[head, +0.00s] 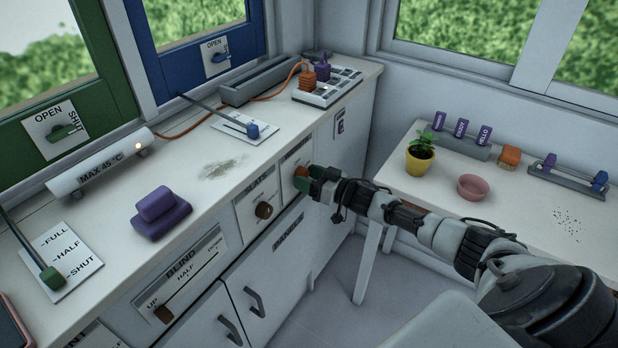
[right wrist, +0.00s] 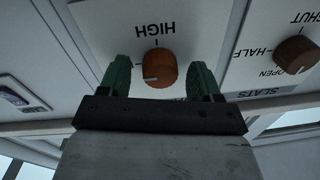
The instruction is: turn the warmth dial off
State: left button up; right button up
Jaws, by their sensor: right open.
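The warmth dial (right wrist: 160,68) is a round orange-brown knob on a white front panel, with the word HIGH upside down above it in the right wrist view. Its pale mark points to the left there. In the head view the dial (head: 301,172) is partly hidden by my right gripper (head: 317,178). My right gripper (right wrist: 161,77) has green fingers, open, one on each side of the dial with a gap to it on both sides. Its depth relative to the knob is hard to tell. My left gripper is not in view.
The brown slats dial (head: 263,210) sits just left of the warmth dial; the blind slider (head: 163,314) is further left. A white heater tube (head: 100,163) and purple block (head: 160,212) are on the counter. A side table (head: 520,210) holds a potted plant (head: 420,155) and pink bowl (head: 473,187).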

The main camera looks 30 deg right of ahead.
jog(key=shift+c, duration=0.2)
jog(key=c, duration=0.9)
jog(key=shift+n, duration=0.4)
jog(key=n, duration=0.3)
jog(key=shift+n, duration=0.3)
jog(key=n, duration=0.4)
jog(key=n+b, duration=0.1)
jog(key=n, duration=0.3)
jog(key=shift+n+h, duration=0.4)
jog(key=shift+n+b, duration=0.8)
jog(key=shift+n, duration=1.3)
